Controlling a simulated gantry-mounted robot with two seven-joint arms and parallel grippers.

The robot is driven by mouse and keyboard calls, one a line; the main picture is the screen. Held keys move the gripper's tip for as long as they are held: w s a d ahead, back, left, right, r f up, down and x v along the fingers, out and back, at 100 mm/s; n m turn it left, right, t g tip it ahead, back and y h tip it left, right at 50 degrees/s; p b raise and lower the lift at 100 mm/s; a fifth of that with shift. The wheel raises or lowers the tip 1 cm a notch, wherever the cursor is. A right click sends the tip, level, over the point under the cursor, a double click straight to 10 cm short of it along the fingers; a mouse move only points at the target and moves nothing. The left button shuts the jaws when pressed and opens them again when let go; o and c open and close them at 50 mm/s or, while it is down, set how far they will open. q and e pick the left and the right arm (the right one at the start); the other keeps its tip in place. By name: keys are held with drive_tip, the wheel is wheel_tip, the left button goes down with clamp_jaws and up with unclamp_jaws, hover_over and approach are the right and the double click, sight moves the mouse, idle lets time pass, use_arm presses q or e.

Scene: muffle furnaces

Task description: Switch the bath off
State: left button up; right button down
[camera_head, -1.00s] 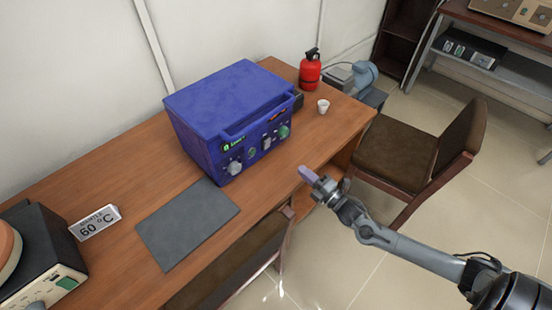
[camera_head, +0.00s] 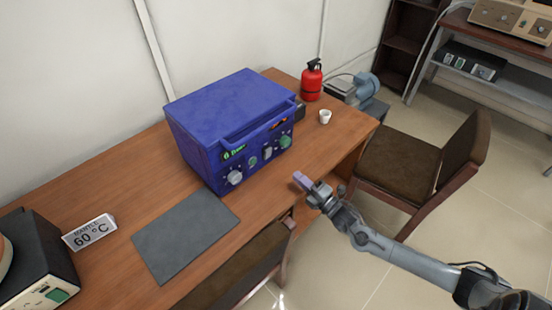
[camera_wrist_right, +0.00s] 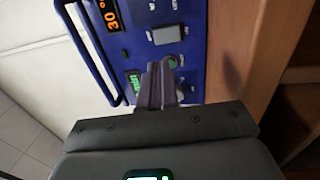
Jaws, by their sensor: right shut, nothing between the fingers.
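The blue box-shaped bath (camera_head: 215,105) stands on the wooden desk with its control panel facing the front right. The panel carries a green display (camera_head: 234,153), a grey knob (camera_head: 235,177), a grey switch (camera_head: 267,153) and a green knob (camera_head: 285,142). My right gripper (camera_head: 300,180) is shut and empty, in front of the panel and apart from it. In the right wrist view its closed fingers (camera_wrist_right: 160,82) point at the panel and hide part of it. There an orange display (camera_wrist_right: 108,15) reads 30, and the grey switch (camera_wrist_right: 168,35) shows beyond the fingertips.
A dark mat (camera_head: 185,235) lies before the bath. A sign (camera_head: 90,232) reading mantle 60 °C and another device (camera_head: 40,265) stand at left. A white cup (camera_head: 325,117) and red extinguisher (camera_head: 312,82) stand behind. Chairs (camera_head: 410,165) are close to the desk's front.

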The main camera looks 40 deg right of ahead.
drive_tip(key=b, duration=0.2)
approach(269, 152)
drive_tip(key=w, duration=0.5)
drive_tip(key=shift+w+a+r, duration=0.1)
drive_tip(key=shift+r, duration=0.05)
drive_tip(key=shift+w+a+r+b, duration=0.15)
drive_tip(key=shift+w+b, duration=0.15)
drive_tip(key=shift+w, duration=0.5)
